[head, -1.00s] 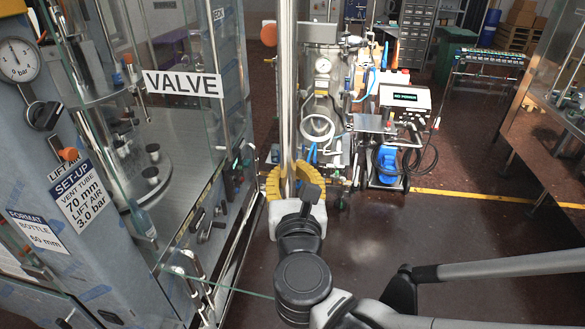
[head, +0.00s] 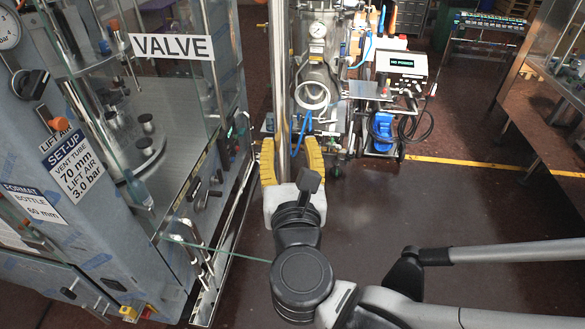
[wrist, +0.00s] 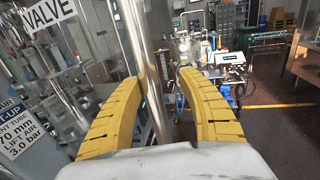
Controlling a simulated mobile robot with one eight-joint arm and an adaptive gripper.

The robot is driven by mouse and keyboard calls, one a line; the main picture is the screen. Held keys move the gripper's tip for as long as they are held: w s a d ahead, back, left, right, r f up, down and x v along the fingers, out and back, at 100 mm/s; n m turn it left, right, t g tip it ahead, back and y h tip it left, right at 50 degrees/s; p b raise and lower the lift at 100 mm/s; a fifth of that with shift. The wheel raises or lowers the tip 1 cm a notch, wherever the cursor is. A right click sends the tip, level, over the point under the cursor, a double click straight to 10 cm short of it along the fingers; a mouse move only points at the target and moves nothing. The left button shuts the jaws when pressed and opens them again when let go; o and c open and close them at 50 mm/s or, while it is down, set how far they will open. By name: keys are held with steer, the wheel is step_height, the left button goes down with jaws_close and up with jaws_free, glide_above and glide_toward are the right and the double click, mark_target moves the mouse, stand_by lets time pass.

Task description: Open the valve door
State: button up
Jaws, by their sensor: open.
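The valve door is a clear glass panel (head: 190,110) with a white VALVE label (head: 172,47), at the left of the head view. A green-tinted glass edge (head: 215,250) runs from the cabinet front towards my wrist. A vertical steel tube (head: 282,60) stands at my gripper (head: 289,142); I cannot tell whether it is fixed to the glass. The yellow fingers are spread, one on each side of the tube. In the wrist view the tube (wrist: 140,55) passes between the fingers of my gripper (wrist: 160,78), nearer the left one, with a gap on the right.
The grey-blue machine cabinet (head: 130,235), with knobs and a set-up sign (head: 75,165), fills the left. A cart with tanks and hoses (head: 318,75) and a NO POWER box (head: 402,65) stand beyond. A steel table (head: 545,130) is at the right. Floor (head: 450,210) between is clear.

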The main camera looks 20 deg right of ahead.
steer(key=v, duration=0.7)
steer(key=shift+s, duration=0.2)
stand_by(0.4)
